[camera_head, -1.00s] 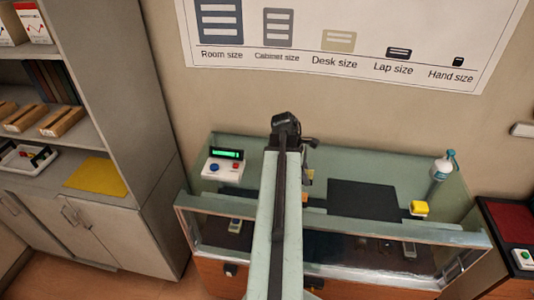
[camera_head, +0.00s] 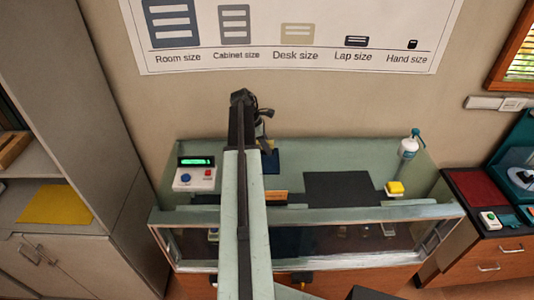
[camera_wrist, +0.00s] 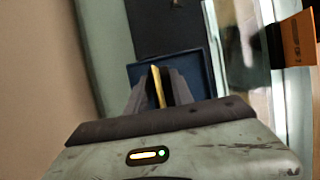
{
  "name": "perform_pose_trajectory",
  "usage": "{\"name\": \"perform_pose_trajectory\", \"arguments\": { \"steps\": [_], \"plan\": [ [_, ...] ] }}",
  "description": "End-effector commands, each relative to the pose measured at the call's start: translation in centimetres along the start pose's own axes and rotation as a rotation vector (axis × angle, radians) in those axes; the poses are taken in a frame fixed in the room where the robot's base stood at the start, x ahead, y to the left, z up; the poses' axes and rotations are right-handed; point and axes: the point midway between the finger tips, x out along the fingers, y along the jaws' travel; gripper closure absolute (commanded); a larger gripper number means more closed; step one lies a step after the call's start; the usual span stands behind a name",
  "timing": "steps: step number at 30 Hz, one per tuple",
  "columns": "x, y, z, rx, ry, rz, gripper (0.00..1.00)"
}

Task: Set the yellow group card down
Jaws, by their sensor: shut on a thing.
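My gripper (camera_wrist: 158,78) is shut on the yellow group card (camera_wrist: 157,90), which shows as a thin yellow edge between the dark fingers in the wrist view. The fingers point into a dark blue, rimmed tray (camera_wrist: 197,68). I cannot tell whether the card touches its floor. In the head view my gripper (camera_head: 267,148) is small and dark, above the blue tray (camera_head: 272,164) in the display case; the card cannot be made out there.
The case's front glass rail (camera_head: 370,213) runs in front. A button box (camera_head: 195,178) is left; a dark mat (camera_head: 340,188), yellow block (camera_head: 395,187) and bottle (camera_head: 408,147) are right.

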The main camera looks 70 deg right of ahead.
Motion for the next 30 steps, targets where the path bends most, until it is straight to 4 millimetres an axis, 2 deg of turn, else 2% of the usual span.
{"name": "perform_pose_trajectory", "arguments": {
  "steps": [1, 8, 11, 12, 16, 23, 28, 29, 30],
  "plan": [
    [0.2, 1.1, 0.1, 0.001, 0.000, 0.000, 1.00],
    [0.2, 1.7, 0.2, 0.001, 0.000, -0.001, 1.00],
    [0.7, 2.7, 0.2, 0.001, 0.000, -0.001, 1.00],
    [1.8, 2.4, -0.3, 0.001, 0.000, -0.001, 1.00],
    [4.0, 2.3, -1.2, 0.001, 0.000, -0.001, 1.00],
    [3.6, 2.3, -1.0, 0.002, 0.000, -0.001, 1.00],
    [4.1, 2.3, -1.2, 0.002, 0.000, -0.001, 1.00],
    [3.9, 2.3, -1.1, 0.002, 0.000, -0.001, 0.64],
    [3.9, 2.3, -1.1, 0.002, 0.000, -0.001, 0.63]
  ]
}}
